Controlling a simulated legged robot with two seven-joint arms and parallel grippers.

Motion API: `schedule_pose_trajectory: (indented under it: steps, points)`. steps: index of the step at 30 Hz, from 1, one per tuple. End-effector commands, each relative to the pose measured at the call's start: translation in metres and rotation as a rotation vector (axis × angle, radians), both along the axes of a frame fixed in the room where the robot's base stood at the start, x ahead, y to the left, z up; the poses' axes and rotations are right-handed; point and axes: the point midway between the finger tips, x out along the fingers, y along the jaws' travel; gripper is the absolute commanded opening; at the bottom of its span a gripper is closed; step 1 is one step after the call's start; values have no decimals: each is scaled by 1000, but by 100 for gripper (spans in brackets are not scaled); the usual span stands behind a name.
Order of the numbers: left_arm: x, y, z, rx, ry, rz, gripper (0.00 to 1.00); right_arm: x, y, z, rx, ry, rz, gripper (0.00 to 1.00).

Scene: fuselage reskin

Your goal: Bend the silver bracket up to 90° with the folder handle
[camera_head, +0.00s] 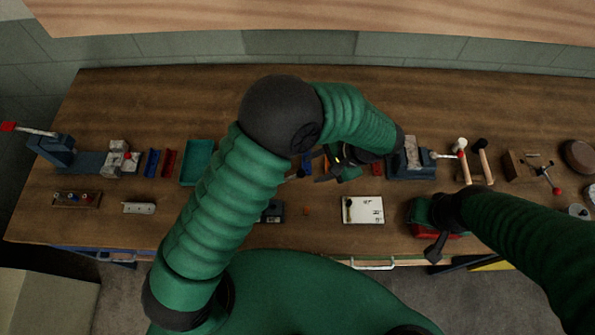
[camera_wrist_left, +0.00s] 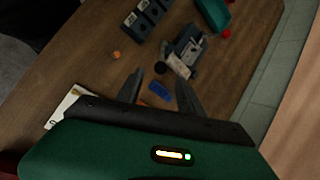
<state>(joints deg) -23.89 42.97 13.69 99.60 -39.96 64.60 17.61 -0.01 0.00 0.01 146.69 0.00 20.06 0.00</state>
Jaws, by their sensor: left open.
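A blue bench tool (camera_wrist_left: 188,45), which looks like the folder, lies ahead of my left fingers in the left wrist view. A pale silver strip (camera_wrist_left: 179,66), perhaps the bracket, is at its near side. A dark round knob (camera_wrist_left: 160,68), perhaps the handle end, is beside the strip. The strip's bend angle cannot be told. In the head view my left arm hides most of this tool. My left gripper (camera_wrist_left: 160,88) is open and empty, short of the knob. My right gripper (camera_head: 435,250) hangs near the bench's front edge; its jaws are unclear.
A small blue bar (camera_wrist_left: 160,92) shows between my left fingers, below them. Another blue tool (camera_head: 410,165) and hammers (camera_head: 482,160) stand right. A red-green item (camera_head: 425,218) is near my right gripper.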

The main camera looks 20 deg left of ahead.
Motion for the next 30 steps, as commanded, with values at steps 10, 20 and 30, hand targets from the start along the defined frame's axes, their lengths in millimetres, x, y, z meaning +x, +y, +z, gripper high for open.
schedule_pose_trajectory:
  steps: [10,20,30]
  points:
    - [1,51,-76,0,8,5,45,0,0,25,0,0,0,38]
    - [3,71,-113,-2,2,2,45,0,0,33,0,0,0,38]
    - [3,71,-114,-2,1,2,29,0,0,32,0,0,0,38]
